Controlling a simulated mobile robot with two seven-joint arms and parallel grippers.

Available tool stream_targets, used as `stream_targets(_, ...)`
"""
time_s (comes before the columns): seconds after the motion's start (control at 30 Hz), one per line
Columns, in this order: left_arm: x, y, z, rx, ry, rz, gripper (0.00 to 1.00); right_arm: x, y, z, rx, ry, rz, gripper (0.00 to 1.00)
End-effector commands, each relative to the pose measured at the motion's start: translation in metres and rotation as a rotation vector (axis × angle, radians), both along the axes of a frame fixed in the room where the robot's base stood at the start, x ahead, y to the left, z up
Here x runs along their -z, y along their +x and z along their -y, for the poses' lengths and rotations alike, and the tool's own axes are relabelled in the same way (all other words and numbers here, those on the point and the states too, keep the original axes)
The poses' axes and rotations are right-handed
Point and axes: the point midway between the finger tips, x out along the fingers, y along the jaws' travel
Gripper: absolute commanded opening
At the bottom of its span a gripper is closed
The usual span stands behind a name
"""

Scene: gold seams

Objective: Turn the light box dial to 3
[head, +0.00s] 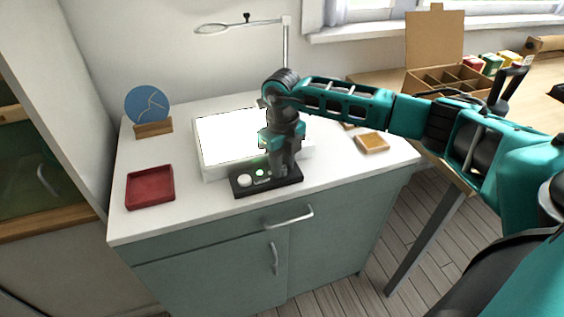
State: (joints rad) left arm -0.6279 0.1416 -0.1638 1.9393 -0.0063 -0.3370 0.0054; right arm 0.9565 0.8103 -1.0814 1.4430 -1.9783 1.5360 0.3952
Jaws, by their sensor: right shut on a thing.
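The light box (220,140) is a white panel, lit bright, lying on the white cabinet top. In front of it is a black control strip (240,191) with a pale round knob and a small green-lit spot on its left part. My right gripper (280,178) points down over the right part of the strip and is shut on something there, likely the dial. The gripper hides the dial and its marks, so I cannot read the setting. My left gripper is not in view.
A red tray (150,187) sits at the left of the top, with a blue cracked disc (147,105) on a wooden stand behind it. A ring lamp (212,29) rises behind the light box. A small wooden tray (372,143) lies to the right. The front edge is clear.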

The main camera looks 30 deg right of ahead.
Motion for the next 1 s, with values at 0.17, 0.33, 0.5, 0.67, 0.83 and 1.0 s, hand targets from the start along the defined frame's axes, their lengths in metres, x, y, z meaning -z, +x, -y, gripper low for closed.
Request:
stream_targets(0.17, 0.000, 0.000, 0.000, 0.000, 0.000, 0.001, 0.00, -0.001, 0.001, 0.000, 0.002, 0.000, 0.002, 0.42)
stream_targets(0.33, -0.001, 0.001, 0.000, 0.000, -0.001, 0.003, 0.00, 0.000, 0.000, 0.000, 0.001, 0.000, 0.001, 0.52)
stream_targets(0.5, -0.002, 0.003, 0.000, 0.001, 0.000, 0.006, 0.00, -0.001, 0.000, 0.000, 0.000, 0.000, 0.001, 0.52)
stream_targets(0.67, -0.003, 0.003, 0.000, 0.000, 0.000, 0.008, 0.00, -0.014, 0.001, 0.000, 0.000, 0.000, 0.003, 0.52)
stream_targets(0.83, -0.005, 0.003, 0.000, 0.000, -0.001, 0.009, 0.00, -0.048, 0.001, 0.000, 0.000, 0.001, 0.006, 0.52)
stream_targets(1.0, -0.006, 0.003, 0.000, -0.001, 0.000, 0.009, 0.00, -0.087, 0.001, 0.000, 0.000, 0.001, 0.006, 0.52)
